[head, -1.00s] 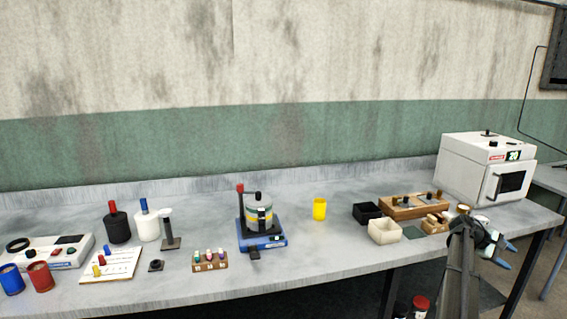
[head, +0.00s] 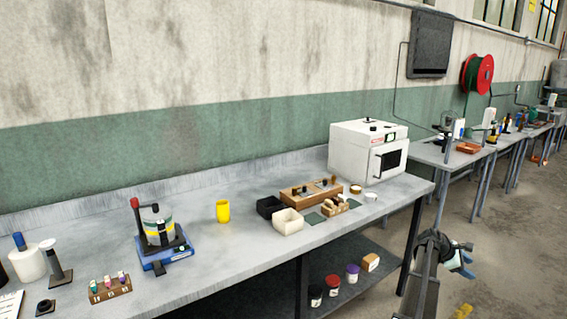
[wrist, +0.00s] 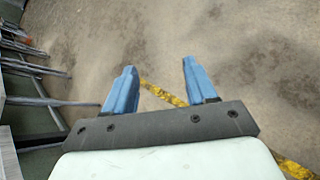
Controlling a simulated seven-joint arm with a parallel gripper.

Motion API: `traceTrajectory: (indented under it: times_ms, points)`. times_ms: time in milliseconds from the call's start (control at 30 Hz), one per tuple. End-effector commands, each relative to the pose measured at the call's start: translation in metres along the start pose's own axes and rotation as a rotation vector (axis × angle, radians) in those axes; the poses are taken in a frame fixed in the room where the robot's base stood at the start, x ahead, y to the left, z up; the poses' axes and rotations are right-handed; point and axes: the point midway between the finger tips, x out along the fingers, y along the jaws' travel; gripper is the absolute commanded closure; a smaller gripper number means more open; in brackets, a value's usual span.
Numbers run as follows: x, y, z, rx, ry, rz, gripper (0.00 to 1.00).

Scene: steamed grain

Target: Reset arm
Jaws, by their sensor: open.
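My gripper (wrist: 160,88) shows in the wrist view with its two blue fingers spread apart and nothing between them. In the head view my gripper (head: 468,259) is at the lower right, off the right end of the grey bench (head: 205,277) and over the floor. It is apart from every object on the bench.
On the bench stand a white oven (head: 355,152), a wooden block (head: 298,195), a cream box (head: 288,222), a black box (head: 269,206), a yellow cup (head: 223,211) and a blue-based device (head: 165,255). Jars (head: 333,284) sit on the lower shelf. Floor at right is open.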

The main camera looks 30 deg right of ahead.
Motion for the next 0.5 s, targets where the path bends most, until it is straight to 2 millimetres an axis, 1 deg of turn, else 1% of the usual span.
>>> traceTrajectory:
  times_ms: [33, 167, 367, 500]
  points:
    - [-0.006, -0.002, -0.013, 0.001, 0.012, 0.003, 0.44]
    - [-0.013, -0.009, -0.036, 0.010, 0.037, 0.002, 0.44]
    - [-0.028, -0.023, -0.079, 0.025, 0.082, -0.001, 0.44]
    - [-0.041, -0.038, -0.117, 0.037, 0.122, -0.007, 0.44]
